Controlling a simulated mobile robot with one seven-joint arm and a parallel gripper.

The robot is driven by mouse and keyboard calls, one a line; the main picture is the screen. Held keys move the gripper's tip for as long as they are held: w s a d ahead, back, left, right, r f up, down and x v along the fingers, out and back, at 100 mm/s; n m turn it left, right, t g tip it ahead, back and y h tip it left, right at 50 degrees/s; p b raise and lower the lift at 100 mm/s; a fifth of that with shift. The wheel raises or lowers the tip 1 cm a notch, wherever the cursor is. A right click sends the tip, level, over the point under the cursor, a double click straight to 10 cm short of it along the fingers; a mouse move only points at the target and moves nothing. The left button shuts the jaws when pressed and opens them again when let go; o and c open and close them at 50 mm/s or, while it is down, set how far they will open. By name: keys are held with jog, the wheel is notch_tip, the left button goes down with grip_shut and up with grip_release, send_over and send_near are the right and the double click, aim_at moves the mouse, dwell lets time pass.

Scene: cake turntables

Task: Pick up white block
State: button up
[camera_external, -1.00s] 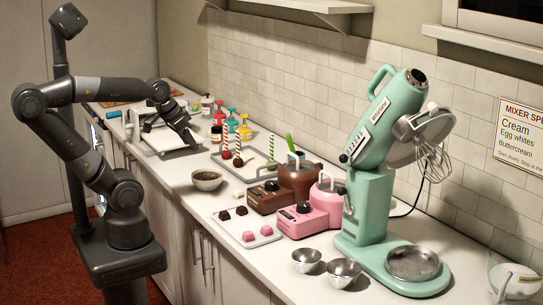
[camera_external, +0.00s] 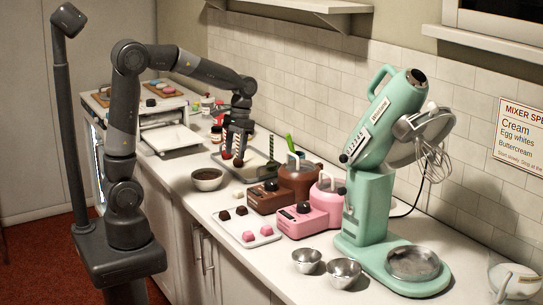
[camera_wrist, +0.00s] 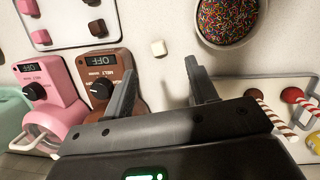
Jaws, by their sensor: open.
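The white block (camera_wrist: 158,48) is a small cube lying on the white counter (camera_wrist: 180,80). In the wrist view it sits just beyond the gap between my fingers. In the external view the small white block (camera_external: 238,193) lies between the bowl and the brown melter. My gripper (camera_wrist: 162,80) is open and empty. In the external view my gripper (camera_external: 237,150) points down above the cake-pop tray area, behind and above the block, apart from it.
A bowl of sprinkles (camera_wrist: 228,20) stands beside the block. A brown melter (camera_wrist: 108,82) and a pink melter (camera_wrist: 48,95) are on the other side. A tray with striped-stick cake pops (camera_wrist: 240,86) lies right. A sweets tray (camera_external: 262,237) is nearer the counter edge.

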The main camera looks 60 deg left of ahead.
jog(key=w+d+f+g, duration=0.1)
jog(key=w+f+g, duration=0.1)
jog(key=w+f, duration=0.1)
send_over(238, 191)
jog(key=w, duration=0.2)
jog(key=f, duration=0.5)
jog(key=shift+a+f, duration=0.1)
jog(key=shift+a, duration=0.1)
jog(key=x, duration=0.5)
jog(key=shift+w+f, duration=0.3)
jog(key=shift+f, duration=0.2)
jog(key=c, duration=1)
